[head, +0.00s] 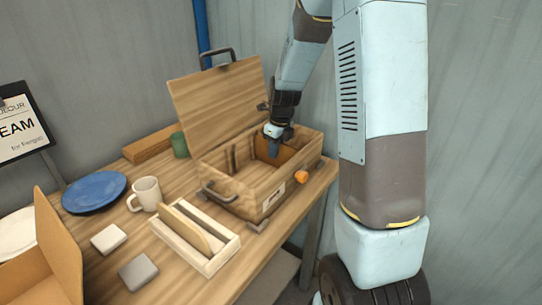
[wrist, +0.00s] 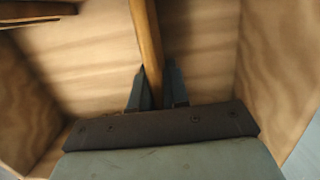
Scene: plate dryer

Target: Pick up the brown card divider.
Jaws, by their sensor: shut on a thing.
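The brown card divider (wrist: 147,45) shows edge-on in the wrist view as a narrow orange-brown strip running up from between my fingers. My gripper (wrist: 153,82) is shut on it, one blue-grey finger on each side. In the head view my gripper (head: 273,151) reaches down into the open wooden box (head: 245,203). The box walls and my fingers hide much of the divider there. I cannot tell whether its lower edge touches the box floor.
The box lid (head: 218,97) stands open behind. A white tray (head: 224,254) with an upright board is in front of the box. A mug (head: 146,193), blue plate (head: 94,191), green cup (head: 179,145) and cardboard box (head: 60,245) stand to the left. An orange knob (head: 301,177) juts from the right side.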

